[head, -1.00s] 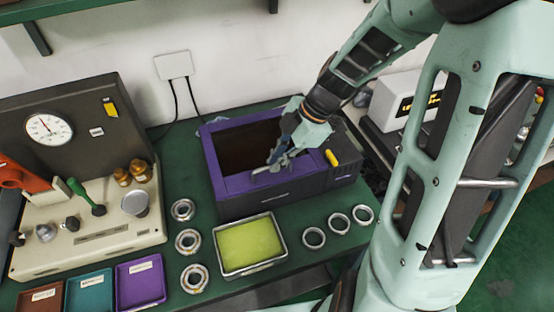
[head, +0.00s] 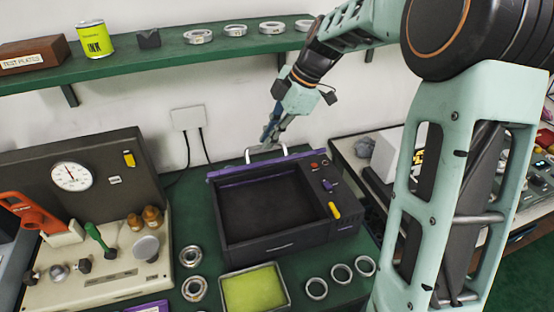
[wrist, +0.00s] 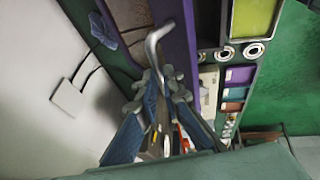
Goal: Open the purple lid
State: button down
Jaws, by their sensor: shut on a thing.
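The purple lid (head: 262,172) stands raised along the back edge of the dark box (head: 285,243), seen nearly edge-on in the head view. The box is open and its dark inside shows. A silver bar handle (head: 283,149) sticks up from the lid's top edge. In the wrist view the fingers (wrist: 158,88) close around the end of the bent handle (wrist: 153,42), beside the purple lid (wrist: 180,42). The fingers partly hide the grip.
A green shelf (head: 170,53) with rings and an ink can (head: 95,40) hangs on the wall behind. A yellow-green tray (head: 254,290) and several metal rings lie in front of the box. A gauge panel (head: 90,190) stands at left.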

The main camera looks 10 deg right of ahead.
jog(key=w, duration=0.1)
jog(key=w+r+p, duration=0.1)
jog(key=w, duration=0.1)
jog(key=w+a, duration=0.1)
jog(key=w, duration=0.1)
jog(key=shift+w+r+p, duration=0.1)
jog(key=shift+r+p, duration=0.15)
jog(key=shift+p, duration=0.05)
jog(key=c, duration=2.5)
grip_release()
jog(key=o, duration=0.5)
jog(key=shift+w+a+f, duration=0.1)
jog(key=shift+w+f, duration=0.2)
jog(key=shift+w, duration=0.2)
jog(key=shift+w+a+f, duration=0.1)
jog(key=shift+w+f, duration=0.15)
jog(key=shift+w, duration=0.25)
jog(key=shift+c, duration=0.2)
jog(key=s+v, duration=0.1)
jog(key=v, duration=1.2)
